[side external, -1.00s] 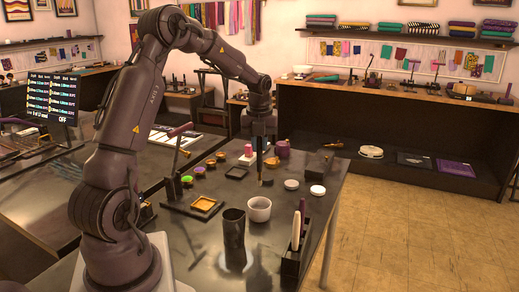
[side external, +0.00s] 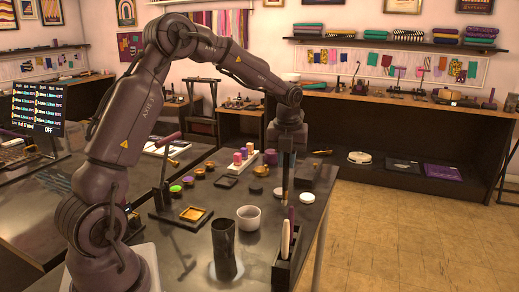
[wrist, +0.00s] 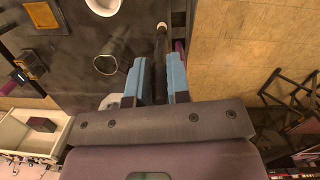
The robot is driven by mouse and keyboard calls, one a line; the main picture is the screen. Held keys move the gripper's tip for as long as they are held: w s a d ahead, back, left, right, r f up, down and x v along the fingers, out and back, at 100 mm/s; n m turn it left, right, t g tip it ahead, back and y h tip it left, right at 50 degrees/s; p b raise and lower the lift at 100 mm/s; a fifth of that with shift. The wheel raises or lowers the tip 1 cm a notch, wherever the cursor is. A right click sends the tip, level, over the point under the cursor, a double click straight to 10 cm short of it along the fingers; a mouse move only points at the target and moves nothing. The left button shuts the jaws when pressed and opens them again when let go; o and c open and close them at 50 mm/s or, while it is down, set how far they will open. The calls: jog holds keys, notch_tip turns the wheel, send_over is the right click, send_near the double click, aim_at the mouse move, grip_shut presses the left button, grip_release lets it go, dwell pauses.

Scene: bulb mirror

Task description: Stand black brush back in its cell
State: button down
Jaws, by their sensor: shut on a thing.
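My gripper (side external: 287,165) is shut on the black brush (side external: 286,192), which hangs upright below the fingers, above the right part of the table. In the wrist view, the dark brush (wrist: 160,55) lies between the two blue fingers, with a pale tip at its far end. The black brush holder (side external: 284,274) stands at the table's front right, nearer the camera than my gripper. It holds a white-handled tool (side external: 285,242) and a purple-handled tool (side external: 291,222). The brush is apart from the holder. The inside of the holder's cells is hidden.
A white bowl (side external: 248,217) and a tall dark cup (side external: 224,250) stand left of the holder. A black disc (side external: 256,188) and a white disc (side external: 278,193) lie near the brush. A dark box (side external: 305,174) sits behind. The table's right edge is close.

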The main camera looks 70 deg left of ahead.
jog(key=w+d+f+n, duration=0.1)
jog(key=d+f, duration=0.2)
jog(key=f, duration=0.7)
jog(key=shift+w, duration=0.2)
dwell(0.4)
jog(key=shift+f, duration=0.75)
dwell(0.3)
jog(key=c, duration=1)
grip_release()
jog(key=shift+r, duration=0.1)
notch_tip(320, 180, up, 13)
jog(key=d, duration=0.1)
jog(key=shift+s+d, duration=0.25)
jog(key=shift+s, duration=0.15)
